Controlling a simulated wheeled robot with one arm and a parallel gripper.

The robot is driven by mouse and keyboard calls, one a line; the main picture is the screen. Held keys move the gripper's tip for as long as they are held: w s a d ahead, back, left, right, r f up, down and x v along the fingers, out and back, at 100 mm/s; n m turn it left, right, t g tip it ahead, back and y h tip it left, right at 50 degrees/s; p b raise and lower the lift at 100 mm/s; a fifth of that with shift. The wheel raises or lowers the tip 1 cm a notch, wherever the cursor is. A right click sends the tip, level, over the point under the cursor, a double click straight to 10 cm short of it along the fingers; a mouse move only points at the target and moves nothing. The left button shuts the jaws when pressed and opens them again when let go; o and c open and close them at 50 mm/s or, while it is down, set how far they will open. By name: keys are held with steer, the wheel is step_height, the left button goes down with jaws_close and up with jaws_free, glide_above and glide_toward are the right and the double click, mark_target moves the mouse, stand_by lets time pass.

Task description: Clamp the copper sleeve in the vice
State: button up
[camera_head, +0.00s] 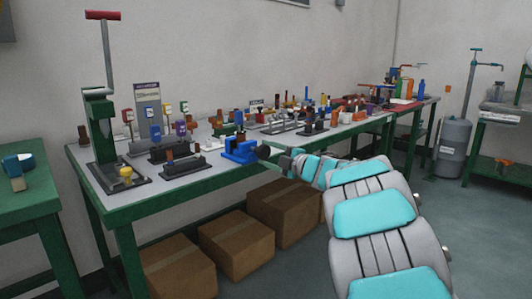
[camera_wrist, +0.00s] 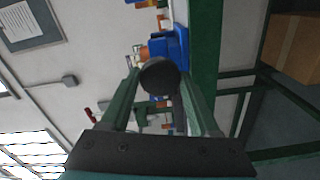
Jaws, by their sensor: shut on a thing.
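The blue vice (camera_head: 240,150) stands at the front edge of the long green bench, and it shows in the wrist view (camera_wrist: 172,45) just beyond my fingers. My gripper (camera_head: 271,154) is at the vice's right side, in front of the bench edge. In the wrist view my gripper (camera_wrist: 160,80) is shut on a dark round knob (camera_wrist: 159,75), which lies between the green fingers and in line with the vice. A small brown piece (camera_head: 241,136) shows at the vice's top; I cannot tell whether it is the copper sleeve. The jaw gap is too small to see.
The long bench (camera_head: 140,208) holds a green press (camera_head: 100,125) at left and several small fixtures and coloured parts along its length. Cardboard boxes (camera_head: 237,240) stand under it. Open floor lies to the right, before a grey cylinder (camera_head: 455,140).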

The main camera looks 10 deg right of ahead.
steer(key=shift+m+p, duration=0.9)
steer(key=shift+p, duration=0.75)
steer(key=shift+m, duration=0.5)
steer(key=o, duration=1.5)
steer(key=v, duration=0.7)
